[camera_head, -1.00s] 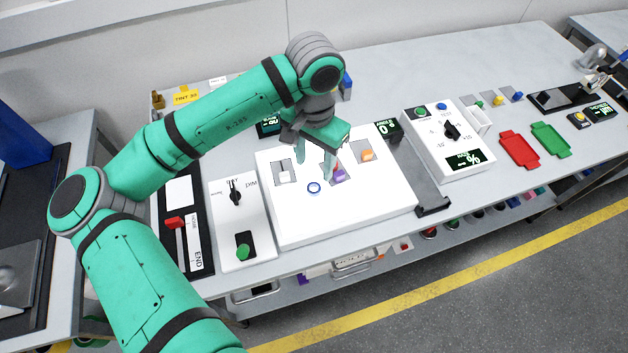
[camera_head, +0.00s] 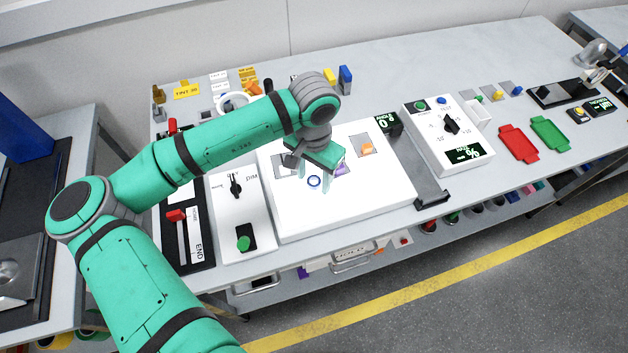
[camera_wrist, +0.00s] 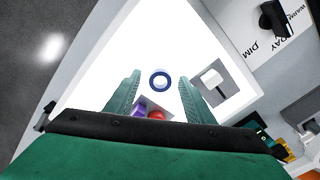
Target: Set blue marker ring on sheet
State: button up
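The blue marker ring (camera_head: 314,181) lies flat on the lit white sheet panel (camera_head: 290,222). In the wrist view the ring (camera_wrist: 160,80) shows between and beyond my fingertips, with white inside it. My gripper (camera_head: 313,184) is open and empty above the panel, its fingers pointing down around the ring's place in the head view. In the wrist view its two green fingers (camera_wrist: 158,88) stand wide apart. Whether the fingertips touch the panel cannot be told.
On the panel are an orange block on a grey card (camera_head: 366,149), a purple piece (camera_head: 341,169) with a red one beside it (camera_wrist: 156,115), and a white block (camera_wrist: 211,78). A dial box (camera_head: 237,215) stands left, another (camera_head: 447,138) right. The panel's front is clear.

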jog(key=c, duration=1.1)
jog(key=shift+r, duration=0.15)
